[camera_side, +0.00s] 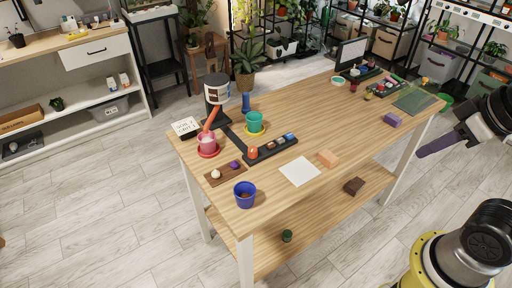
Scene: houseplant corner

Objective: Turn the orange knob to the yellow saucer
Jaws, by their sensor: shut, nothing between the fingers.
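The orange knob (253,153) stands at the left end of a dark control strip (272,147) on the wooden table. The yellow saucer (263,130) lies behind the strip, with a green pot (254,121) on it. A red saucer (209,153) is to the left, under a pink pot (207,141). An orange-red chute (212,119) slopes from below a white canister (216,87) down to the pink pot. My gripper (421,153) is shut and empty off the table's right side, far from the knob. The knob's exact pointing direction is too small to tell.
A blue pot (244,194), a brown tray (226,173) and a white sheet (299,171) lie near the table's front. An orange block (328,158) and a purple block (392,120) stand further right. The table's middle right is clear.

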